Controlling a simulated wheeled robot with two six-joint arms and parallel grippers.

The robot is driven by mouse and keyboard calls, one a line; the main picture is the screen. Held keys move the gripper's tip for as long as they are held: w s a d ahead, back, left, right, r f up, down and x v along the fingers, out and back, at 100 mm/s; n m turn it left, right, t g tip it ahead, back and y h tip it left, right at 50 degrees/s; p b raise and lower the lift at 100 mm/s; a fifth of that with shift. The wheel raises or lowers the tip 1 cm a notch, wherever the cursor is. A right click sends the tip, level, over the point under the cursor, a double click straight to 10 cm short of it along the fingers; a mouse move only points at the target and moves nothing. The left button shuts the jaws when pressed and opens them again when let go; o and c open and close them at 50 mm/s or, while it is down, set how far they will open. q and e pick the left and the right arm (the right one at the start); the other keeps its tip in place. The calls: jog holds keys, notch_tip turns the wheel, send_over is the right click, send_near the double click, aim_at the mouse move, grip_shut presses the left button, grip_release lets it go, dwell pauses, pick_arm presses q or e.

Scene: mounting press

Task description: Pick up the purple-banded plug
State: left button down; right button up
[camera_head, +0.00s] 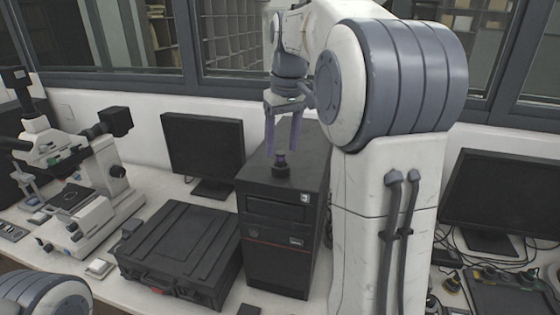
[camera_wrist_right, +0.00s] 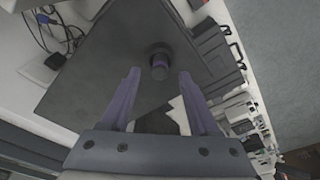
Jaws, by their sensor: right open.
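The purple-banded plug (camera_head: 281,164) stands upright on top of the black computer tower (camera_head: 270,217). It is dark with a purple band near its upper part. My right gripper (camera_head: 283,144) is open and points down just above the plug in the head view. In the right wrist view the plug (camera_wrist_right: 159,66) shows between and beyond the tips of the open fingers of my right gripper (camera_wrist_right: 159,75), with nothing held. My left gripper is not in view; only a part of my left arm shows at the lower left.
A black hard case (camera_head: 180,250) lies left of the tower. A microscope (camera_head: 85,185) stands at the far left. A monitor (camera_head: 203,150) stands behind the case, and another monitor (camera_head: 500,195) stands at the right. Cables lie on the right of the desk.

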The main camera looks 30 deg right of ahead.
notch_tip(320, 180, down, 2)
jog(key=shift+w+f, duration=0.1)
jog(key=shift+w, duration=0.05)
grip_shut()
